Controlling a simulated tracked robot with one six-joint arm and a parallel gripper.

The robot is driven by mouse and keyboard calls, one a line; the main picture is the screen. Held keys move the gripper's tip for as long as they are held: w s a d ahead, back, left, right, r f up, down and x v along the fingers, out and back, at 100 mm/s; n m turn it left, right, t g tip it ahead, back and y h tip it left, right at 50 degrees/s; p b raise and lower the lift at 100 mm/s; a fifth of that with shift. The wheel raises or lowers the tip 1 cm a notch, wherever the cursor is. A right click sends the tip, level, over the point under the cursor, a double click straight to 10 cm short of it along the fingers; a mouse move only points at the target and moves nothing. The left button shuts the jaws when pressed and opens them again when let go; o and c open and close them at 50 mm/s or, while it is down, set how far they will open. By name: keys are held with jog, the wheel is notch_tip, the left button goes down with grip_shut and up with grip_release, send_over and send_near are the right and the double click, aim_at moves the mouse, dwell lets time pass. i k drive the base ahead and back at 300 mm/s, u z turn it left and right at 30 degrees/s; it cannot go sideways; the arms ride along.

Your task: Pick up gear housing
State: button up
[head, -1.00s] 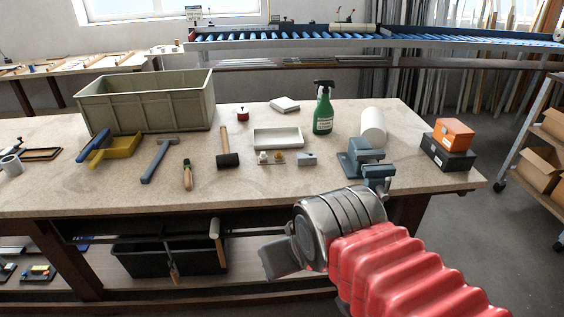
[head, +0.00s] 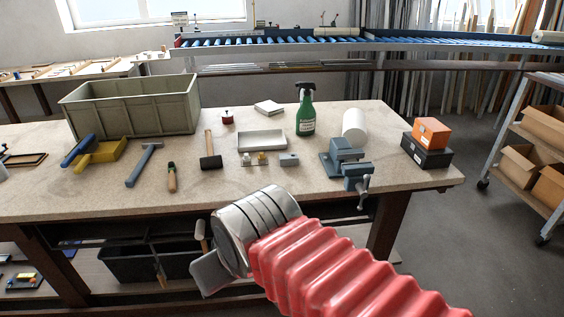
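No part on the bench is clearly recognisable as a gear housing. A small grey block (head: 289,160) lies near the middle of the bench, right of a small plate with brass and white pieces (head: 254,160). My gripper (head: 207,274) is low in front of the bench's front edge, below the bench top and apart from everything on it. One flat grey finger shows; the rest is hidden behind my wrist. I cannot tell whether it is open, and nothing is visible in it.
The bench (head: 100,195) also holds a large crate (head: 135,108), hammers, a white tray (head: 262,141), a green spray bottle (head: 306,112), a white roll (head: 354,123), a blue-grey vise (head: 345,160) and orange and black boxes (head: 430,142). Its front middle is clear.

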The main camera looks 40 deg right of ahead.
aim_at(291, 159)
jog(key=z, duration=0.05)
jog(key=i, duration=1)
jog(key=u, duration=0.05)
